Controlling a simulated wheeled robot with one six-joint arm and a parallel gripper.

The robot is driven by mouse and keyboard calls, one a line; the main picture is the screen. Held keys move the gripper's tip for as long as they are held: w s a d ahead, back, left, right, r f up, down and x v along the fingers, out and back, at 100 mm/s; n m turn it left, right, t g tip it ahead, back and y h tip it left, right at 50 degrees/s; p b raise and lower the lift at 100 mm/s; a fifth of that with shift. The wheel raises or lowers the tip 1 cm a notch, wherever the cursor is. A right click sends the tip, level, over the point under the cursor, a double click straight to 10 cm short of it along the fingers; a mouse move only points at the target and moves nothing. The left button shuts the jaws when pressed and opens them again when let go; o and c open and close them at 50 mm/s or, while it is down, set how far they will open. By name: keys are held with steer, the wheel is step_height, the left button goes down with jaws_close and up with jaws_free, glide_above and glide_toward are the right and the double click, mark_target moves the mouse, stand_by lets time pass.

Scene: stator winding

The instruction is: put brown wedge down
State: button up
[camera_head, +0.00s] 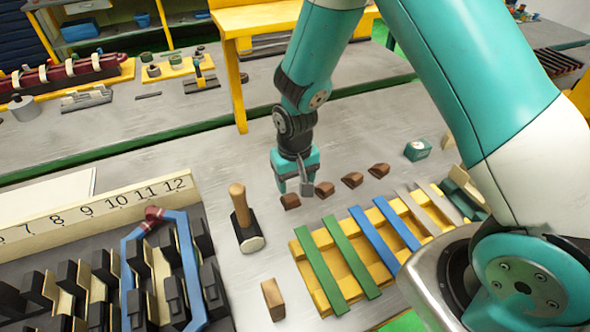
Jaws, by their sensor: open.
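Several small brown wedges lie in a slanting row on the grey bench. The leftmost brown wedge (290,202) is right below my gripper (295,188). The other brown wedges (324,189), (352,180) and (379,170) lie to its right, spaced apart. My gripper points down with its teal fingers spread. It is open, with nothing visibly held between the fingers. I cannot tell whether the fingertips touch the leftmost wedge.
A yellow rack (302,262) with green, blue and grey strips lies in front. A wooden block (272,299) is at the lower middle. The numbered stator board (100,212) is at left. A teal box (417,150) sits at right.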

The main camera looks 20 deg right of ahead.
step_height(320, 180, up, 5)
step_height(320, 180, up, 11)
steer(key=n+y, duration=0.2)
steer(key=n, duration=0.1)
glide_above(295, 199)
steer(key=s+a, duration=0.3)
steer(key=s, duration=0.4)
steer(key=s+r+n+y, duration=0.1)
steer(key=s+r+n, duration=0.1)
steer(key=s+r, duration=0.2)
steer(key=s+a+r+n+y, duration=0.1)
steer(key=s+r+n, duration=0.1)
steer(key=s+r, duration=0.3)
steer(key=s, duration=0.4)
steer(key=shift+s+a+b, duration=0.2)
steer(key=shift+b, duration=0.15)
